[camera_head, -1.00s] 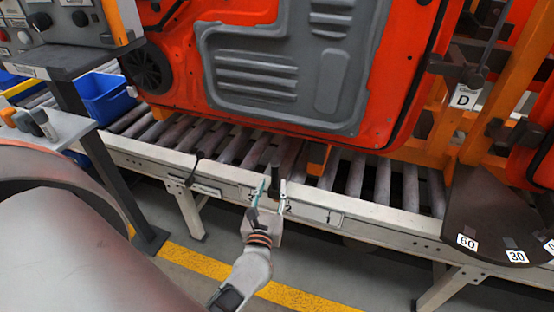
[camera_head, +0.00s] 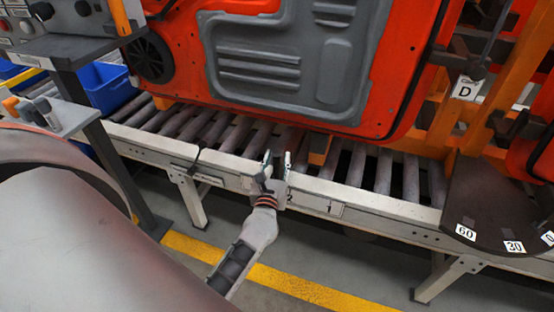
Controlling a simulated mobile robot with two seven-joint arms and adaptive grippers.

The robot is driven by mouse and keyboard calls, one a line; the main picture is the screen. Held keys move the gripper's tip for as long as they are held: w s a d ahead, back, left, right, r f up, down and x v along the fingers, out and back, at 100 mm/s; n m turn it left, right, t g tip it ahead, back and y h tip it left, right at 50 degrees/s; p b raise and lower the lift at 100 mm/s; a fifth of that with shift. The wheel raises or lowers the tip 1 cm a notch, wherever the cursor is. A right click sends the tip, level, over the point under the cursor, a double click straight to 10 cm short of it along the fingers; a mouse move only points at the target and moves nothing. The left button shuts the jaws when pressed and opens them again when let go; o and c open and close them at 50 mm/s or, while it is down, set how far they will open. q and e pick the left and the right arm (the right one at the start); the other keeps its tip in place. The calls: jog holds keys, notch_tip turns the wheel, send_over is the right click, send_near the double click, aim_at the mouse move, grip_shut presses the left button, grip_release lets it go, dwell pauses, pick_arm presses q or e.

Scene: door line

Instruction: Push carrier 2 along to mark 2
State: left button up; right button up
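An orange-red door panel (camera_head: 375,95) with a grey inner plate hangs over the roller line. An orange foot (camera_head: 318,150) below it reaches the rollers, and I take this for part of its carrier; no carrier number is readable. Mark 2 (camera_head: 289,197) is on the pale front rail, partly covered by my gripper. My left gripper (camera_head: 277,162) is at the rail, its two fingers apart and pointing at the rollers below the door. I cannot tell whether it touches the carrier. My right gripper is not in view.
The roller line (camera_head: 235,135) runs across the view. Mark 1 (camera_head: 334,208) is right of mark 2. A dark round plate (camera_head: 500,205) with number labels is at right, near an orange frame labelled D (camera_head: 465,89). A blue bin (camera_head: 105,88) and a control desk stand at left.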

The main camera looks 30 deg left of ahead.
pick_arm(q)
grip_shut()
jog(key=shift+w+d+f+b, duration=0.15)
jog(key=shift+w+d, duration=0.1)
jog(key=shift+d, duration=0.9)
jog(key=shift+w+d+b, duration=0.15)
jog(key=shift+w+d, duration=0.1)
jog(key=shift+d, duration=0.9)
jog(key=shift+o, duration=0.3)
grip_release()
jog(key=shift+d, duration=0.1)
jog(key=shift+a, duration=0.3)
jog(key=shift+o, duration=1.4)
jog(key=shift+a+r, duration=0.3)
jog(key=shift+a, duration=0.1)
jog(key=shift+s+a, duration=0.1)
jog(key=shift+a, duration=0.05)
jog(key=shift+c, duration=1.4)
jog(key=v, duration=1.2)
jog(key=shift+d, duration=0.45)
jog(key=shift+f, duration=0.1)
